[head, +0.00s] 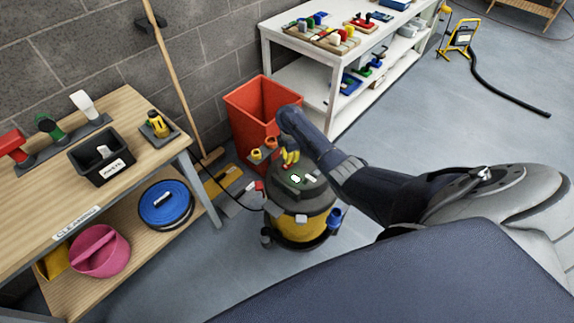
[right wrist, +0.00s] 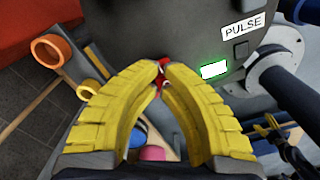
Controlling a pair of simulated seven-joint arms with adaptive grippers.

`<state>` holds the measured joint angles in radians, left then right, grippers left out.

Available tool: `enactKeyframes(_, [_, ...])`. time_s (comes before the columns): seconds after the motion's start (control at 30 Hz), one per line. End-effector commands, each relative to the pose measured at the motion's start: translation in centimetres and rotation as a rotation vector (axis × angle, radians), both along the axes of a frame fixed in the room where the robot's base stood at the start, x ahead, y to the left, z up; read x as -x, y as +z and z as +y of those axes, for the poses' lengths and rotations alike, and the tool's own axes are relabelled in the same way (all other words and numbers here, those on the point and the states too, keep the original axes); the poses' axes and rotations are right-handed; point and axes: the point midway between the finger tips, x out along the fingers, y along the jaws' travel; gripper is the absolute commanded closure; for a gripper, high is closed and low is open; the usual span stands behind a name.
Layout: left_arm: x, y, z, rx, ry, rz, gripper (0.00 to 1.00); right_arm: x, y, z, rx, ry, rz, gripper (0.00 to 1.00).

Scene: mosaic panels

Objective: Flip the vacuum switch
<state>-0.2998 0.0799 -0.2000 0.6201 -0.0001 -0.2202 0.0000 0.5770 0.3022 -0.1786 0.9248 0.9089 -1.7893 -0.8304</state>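The vacuum (head: 302,226) is a yellow and dark grey canister standing on the floor in the head view. My right gripper (head: 289,158) reaches down to its dark lid from above. In the right wrist view, the yellow fingers of my right gripper (right wrist: 160,68) close in around a small red switch (right wrist: 160,84), which shows between the fingertips and is partly hidden by them. The switch's exact position is hard to tell. Right of it, a lit green-white indicator (right wrist: 214,70) glows on the lid. My left gripper is not in view.
A PULSE label (right wrist: 243,26) sits above a dark square button (right wrist: 241,49) on the lid. An orange-red bin (head: 257,106) stands behind the vacuum. A wooden bench (head: 150,168) is at left, a white shelf (head: 300,70) behind. Open floor lies to the right.

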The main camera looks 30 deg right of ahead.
Motion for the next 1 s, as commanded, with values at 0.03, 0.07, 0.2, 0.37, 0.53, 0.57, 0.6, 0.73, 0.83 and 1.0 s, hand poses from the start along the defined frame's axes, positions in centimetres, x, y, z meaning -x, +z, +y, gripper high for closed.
enactKeyframes(0.03, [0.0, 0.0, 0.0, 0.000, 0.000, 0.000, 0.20, 0.0, 0.4, 0.0, 0.000, 0.001, -0.002, 1.00])
enactKeyframes(0.07, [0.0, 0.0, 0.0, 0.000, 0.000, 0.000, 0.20, 0.0, 0.6, 0.0, -0.001, 0.000, -0.002, 1.00])
enactKeyframes(0.2, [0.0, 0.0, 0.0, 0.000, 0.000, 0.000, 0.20, -0.1, 1.5, 0.0, -0.001, 0.000, -0.001, 1.00])
enactKeyframes(0.37, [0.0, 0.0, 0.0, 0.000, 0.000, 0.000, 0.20, 0.0, 2.6, -0.1, 0.000, 0.000, -0.001, 1.00])
enactKeyframes(0.53, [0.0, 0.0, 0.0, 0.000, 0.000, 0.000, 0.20, 0.0, 3.7, 0.0, 0.000, -0.001, -0.001, 1.00])
enactKeyframes(0.57, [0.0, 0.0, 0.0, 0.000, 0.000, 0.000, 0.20, 0.0, 3.9, 0.0, 0.000, 0.000, -0.001, 1.00])
enactKeyframes(0.6, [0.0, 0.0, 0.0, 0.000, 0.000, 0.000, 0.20, 0.0, 4.1, 0.0, -0.001, 0.000, -0.001, 1.00])
enactKeyframes(0.73, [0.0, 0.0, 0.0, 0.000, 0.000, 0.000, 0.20, 0.0, 4.5, 0.0, 0.000, -0.001, 0.000, 1.00])
enactKeyframes(0.83, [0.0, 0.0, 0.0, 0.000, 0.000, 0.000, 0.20, 0.0, 4.7, 0.0, 0.000, -0.001, 0.000, 1.00])
enactKeyframes(1.0, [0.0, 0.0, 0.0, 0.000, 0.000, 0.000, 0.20, 0.0, 4.8, 0.0, 0.000, -0.001, 0.000, 1.00])
